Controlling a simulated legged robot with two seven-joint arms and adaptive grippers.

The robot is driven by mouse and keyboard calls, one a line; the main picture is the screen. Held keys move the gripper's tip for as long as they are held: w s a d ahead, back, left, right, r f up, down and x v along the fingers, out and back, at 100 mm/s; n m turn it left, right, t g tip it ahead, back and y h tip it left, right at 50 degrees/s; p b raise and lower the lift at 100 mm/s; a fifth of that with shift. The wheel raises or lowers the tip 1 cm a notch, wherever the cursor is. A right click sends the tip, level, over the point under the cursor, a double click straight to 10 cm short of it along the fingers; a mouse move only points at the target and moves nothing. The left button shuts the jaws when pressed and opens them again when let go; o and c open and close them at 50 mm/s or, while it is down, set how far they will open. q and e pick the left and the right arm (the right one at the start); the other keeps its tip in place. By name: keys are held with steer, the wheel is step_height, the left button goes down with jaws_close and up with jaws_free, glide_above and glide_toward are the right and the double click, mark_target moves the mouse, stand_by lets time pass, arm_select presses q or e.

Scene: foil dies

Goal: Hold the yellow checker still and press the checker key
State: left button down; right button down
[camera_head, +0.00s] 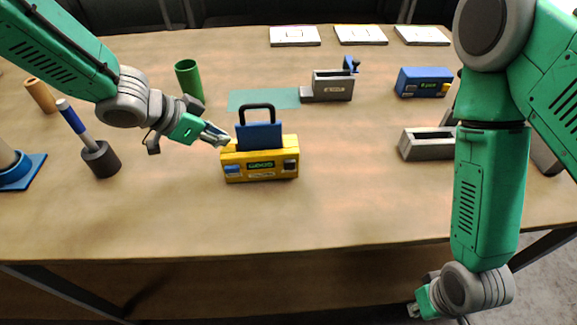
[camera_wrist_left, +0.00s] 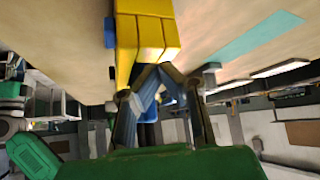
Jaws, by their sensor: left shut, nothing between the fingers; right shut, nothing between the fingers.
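The yellow checker (camera_head: 260,178) stands near the middle of the table, with a lit green display and small front parts at left and right. I cannot tell which part is the key. A blue plate with a black handle (camera_head: 257,134) stands upright in its top. My left gripper (camera_head: 224,138) is shut and empty at the checker's upper left end, touching it or very close. In the left wrist view the shut fingers (camera_wrist_left: 152,80) meet the end of the yellow body (camera_wrist_left: 146,38). My right gripper (camera_head: 416,309) is shut and empty, low in front of the table edge.
A grey slotted block (camera_head: 425,145) and a blue checker-like box (camera_head: 423,82) are at right. A grey holder (camera_head: 333,86) is behind. A green cup (camera_head: 189,80), a dark pot with a blue-handled tool (camera_head: 101,160) stand at left. The front tabletop is clear.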

mark_target(289, 164)
steer(key=shift+d+f+b, duration=0.1)
steer(key=shift+f+b, duration=0.25)
steer(key=shift+f, duration=0.05)
stand_by(2.9)
